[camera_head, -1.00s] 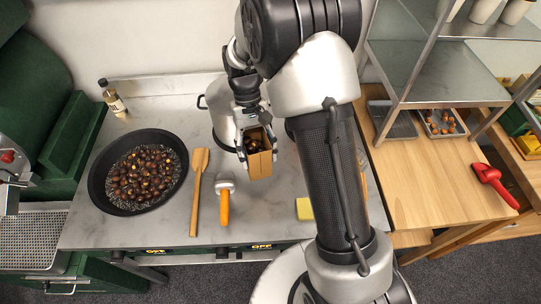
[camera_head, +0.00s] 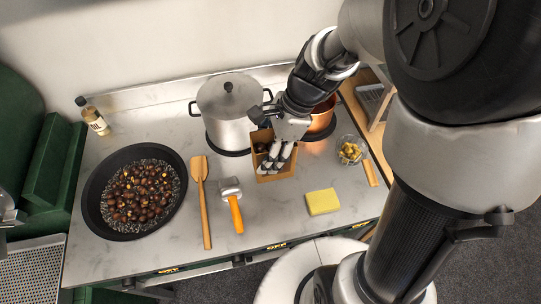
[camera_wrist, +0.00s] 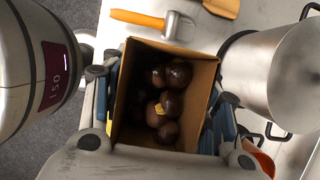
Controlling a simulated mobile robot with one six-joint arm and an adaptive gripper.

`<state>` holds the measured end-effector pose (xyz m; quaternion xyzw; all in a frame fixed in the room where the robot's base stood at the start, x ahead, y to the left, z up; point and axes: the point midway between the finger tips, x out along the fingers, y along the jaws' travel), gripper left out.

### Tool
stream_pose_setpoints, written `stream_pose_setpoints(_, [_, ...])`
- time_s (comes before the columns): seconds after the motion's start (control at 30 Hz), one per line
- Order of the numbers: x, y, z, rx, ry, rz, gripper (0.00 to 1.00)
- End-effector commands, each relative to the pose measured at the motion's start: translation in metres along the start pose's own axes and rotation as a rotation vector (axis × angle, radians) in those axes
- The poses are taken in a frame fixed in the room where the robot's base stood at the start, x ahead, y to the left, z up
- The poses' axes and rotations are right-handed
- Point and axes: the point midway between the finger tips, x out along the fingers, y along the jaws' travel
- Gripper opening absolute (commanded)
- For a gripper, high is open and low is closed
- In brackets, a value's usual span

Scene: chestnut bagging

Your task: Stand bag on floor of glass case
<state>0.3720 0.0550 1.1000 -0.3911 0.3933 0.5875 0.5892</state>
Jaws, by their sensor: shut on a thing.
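A brown paper bag (camera_head: 266,173) stands upright in my gripper (camera_head: 276,158), over the counter in front of a lidded steel pot. My gripper is shut on the bag, with a finger on each side. In the wrist view the open top of the bag (camera_wrist: 190,52) faces the camera, and several dark chestnuts (camera_wrist: 168,105) lie inside. The fingers of my gripper (camera_wrist: 165,110) show along both sides of it. I cannot tell how high the bag is above the counter. No glass case shows in the current frames.
A steel pot (camera_head: 226,125), a copper pot (camera_head: 323,122) and a small glass bowl (camera_head: 352,146) stand near the bag. A pan of chestnuts (camera_head: 92,212), a wooden spatula (camera_head: 206,217), an orange-handled tool (camera_head: 236,213) and a yellow sponge (camera_head: 322,201) are on the counter (camera_head: 270,230).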

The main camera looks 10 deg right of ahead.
Motion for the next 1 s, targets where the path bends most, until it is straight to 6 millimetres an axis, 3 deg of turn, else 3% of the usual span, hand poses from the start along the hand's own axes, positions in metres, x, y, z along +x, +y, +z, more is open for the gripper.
stream_pose_setpoints(0.03, [0.019, 0.001, -0.008, 0.003, 0.000, 0.004, 0.07])
stream_pose_setpoints(0.3, [0.081, 0.000, -0.034, 0.000, -0.001, 0.004, 0.07])
stream_pose_setpoints(0.63, [0.106, 0.000, -0.044, -0.002, 0.000, 0.001, 0.07])
stream_pose_setpoints(0.83, [0.136, 0.000, -0.057, -0.003, 0.000, 0.002, 0.07])
stream_pose_setpoints(1.0, [0.137, -0.001, -0.057, -0.003, 0.001, 0.000, 0.07])
